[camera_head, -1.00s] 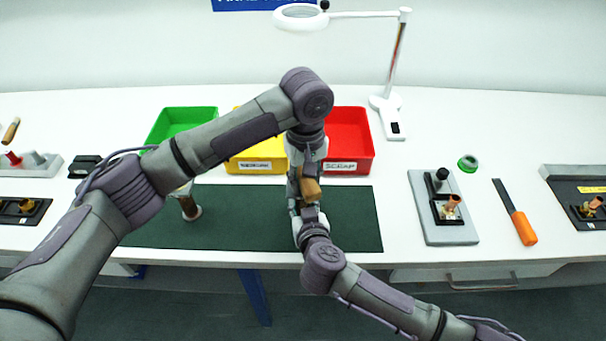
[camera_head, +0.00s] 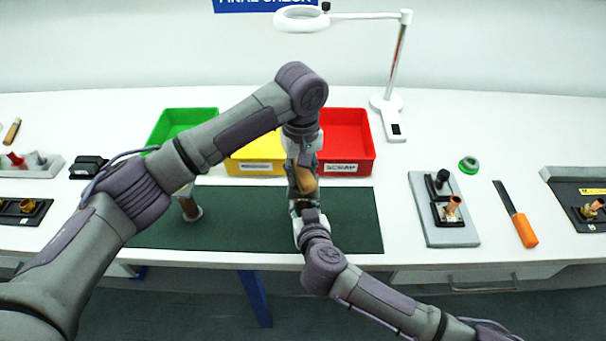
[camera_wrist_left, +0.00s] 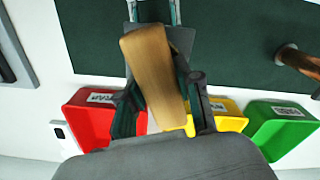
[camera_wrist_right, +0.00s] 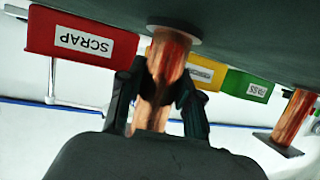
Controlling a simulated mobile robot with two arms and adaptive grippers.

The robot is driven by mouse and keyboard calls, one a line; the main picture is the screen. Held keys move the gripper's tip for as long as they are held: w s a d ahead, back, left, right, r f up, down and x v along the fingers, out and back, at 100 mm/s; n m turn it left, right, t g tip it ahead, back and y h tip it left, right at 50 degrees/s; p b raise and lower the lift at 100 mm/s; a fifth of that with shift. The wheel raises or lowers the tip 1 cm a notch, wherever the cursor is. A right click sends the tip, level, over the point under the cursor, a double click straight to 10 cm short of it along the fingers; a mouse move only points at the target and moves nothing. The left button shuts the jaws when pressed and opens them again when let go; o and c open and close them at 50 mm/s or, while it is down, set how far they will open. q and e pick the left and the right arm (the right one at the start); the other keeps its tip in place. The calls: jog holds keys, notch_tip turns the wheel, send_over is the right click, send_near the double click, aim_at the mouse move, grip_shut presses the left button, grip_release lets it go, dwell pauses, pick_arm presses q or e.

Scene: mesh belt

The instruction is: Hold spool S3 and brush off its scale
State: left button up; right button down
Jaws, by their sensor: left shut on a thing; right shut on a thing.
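My left gripper (camera_head: 303,170) is shut on a brush with a wooden handle (camera_wrist_left: 155,75), above the dark green mat (camera_head: 350,225). The handle also shows in the head view (camera_head: 305,187); its bristles are hidden. My right gripper (camera_wrist_right: 160,100), reaching in from the front, is shut on a copper spool (camera_wrist_right: 167,65) with a grey flange at one end. In the head view the arms hide this spool, and my right gripper (camera_head: 308,215) is right beside the left one. No S3 marking is readable. Whether brush and spool touch cannot be told.
A second spool (camera_head: 191,208) stands on the mat at left. Green (camera_head: 207,113), yellow (camera_head: 245,167) and red SCRAP (camera_head: 368,150) bins line the mat's back edge. A grey fixture (camera_head: 452,236), a file (camera_head: 523,228) and a magnifier lamp (camera_head: 388,103) are at right.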

aim_at(307, 179)
pick_arm(q)
jog(key=shift+w+a, duration=0.1)
jog(key=shift+w, duration=0.1)
jog(key=shift+s+d, duration=0.35)
jog(key=shift+s, duration=0.45)
jog(key=shift+s+d, duration=0.35)
jog(key=shift+s, duration=0.45)
jog(key=shift+w+a, duration=0.35)
jog(key=shift+w, duration=0.5)
jog(key=shift+w+a, duration=0.35)
jog(key=shift+w, duration=0.45)
jog(key=shift+s+d, duration=0.35)
jog(key=shift+s, duration=0.5)
jog(key=shift+s+d, duration=0.35)
jog(key=shift+s, duration=0.45)
jog(key=shift+w+a, duration=0.35)
jog(key=shift+w, duration=0.5)
jog(key=shift+w+a, duration=0.35)
jog(key=shift+w, duration=0.45)
jog(key=shift+s+d, duration=0.35)
jog(key=shift+s, duration=0.5)
jog(key=shift+s+d, duration=0.35)
jog(key=shift+s, duration=0.45)
jog(key=shift+w+a, duration=0.35)
jog(key=shift+w, duration=0.5)
jog(key=shift+w+a, duration=0.35)
jog(key=shift+w, duration=0.45)
jog(key=shift+r, duration=0.15)
